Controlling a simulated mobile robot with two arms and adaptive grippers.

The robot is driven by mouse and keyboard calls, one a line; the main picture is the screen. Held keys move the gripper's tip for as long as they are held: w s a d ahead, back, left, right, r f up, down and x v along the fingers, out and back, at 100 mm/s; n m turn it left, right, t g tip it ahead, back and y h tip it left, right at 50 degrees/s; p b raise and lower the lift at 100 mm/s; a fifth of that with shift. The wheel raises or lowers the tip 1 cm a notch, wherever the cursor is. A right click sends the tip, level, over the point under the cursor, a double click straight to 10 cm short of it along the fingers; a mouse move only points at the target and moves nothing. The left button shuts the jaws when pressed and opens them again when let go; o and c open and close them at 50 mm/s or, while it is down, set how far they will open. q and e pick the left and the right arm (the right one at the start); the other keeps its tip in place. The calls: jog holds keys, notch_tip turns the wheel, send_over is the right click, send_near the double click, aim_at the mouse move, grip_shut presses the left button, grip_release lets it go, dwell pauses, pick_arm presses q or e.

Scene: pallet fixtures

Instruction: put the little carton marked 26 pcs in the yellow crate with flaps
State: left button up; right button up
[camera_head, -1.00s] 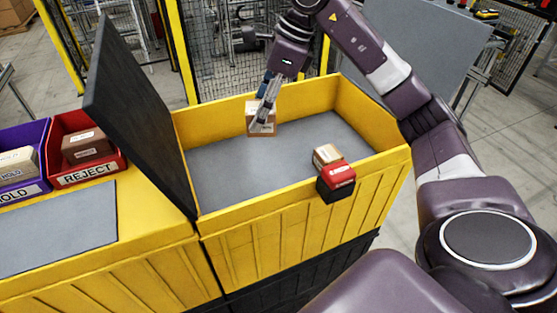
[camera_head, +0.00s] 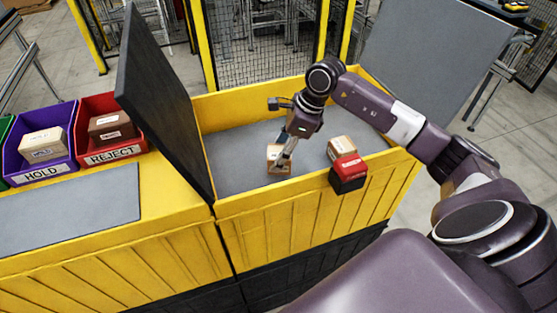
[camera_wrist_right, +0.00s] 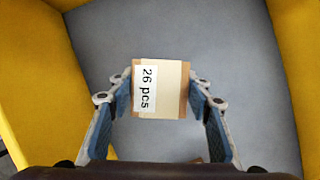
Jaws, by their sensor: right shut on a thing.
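The little brown carton marked 26 pcs (camera_wrist_right: 174,90) is between the fingers of my right gripper (camera_wrist_right: 162,98) in the right wrist view, label facing the camera. In the head view the carton (camera_head: 273,156) is inside the walls of the yellow crate (camera_head: 290,220), over its grey floor. My right gripper (camera_head: 285,159) is shut on it from above. I cannot tell whether the carton touches the floor. A dark flap (camera_head: 165,95) stands up at the crate's left side. My left gripper is not in view.
Another small carton (camera_head: 341,148) is by the crate's front right, next to a red and black block (camera_head: 348,172) at the front rim. A grey panel (camera_head: 420,60) stands behind right.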

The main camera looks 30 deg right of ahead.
notch_tip(320, 180, down, 4)
jog(key=shift+r+p, duration=0.15)
jog(key=shift+p, duration=0.45)
jog(key=shift+f, duration=0.25)
jog(key=o, duration=1.2)
jog(key=shift+o, duration=0.2)
jog(key=shift+r, duration=0.1)
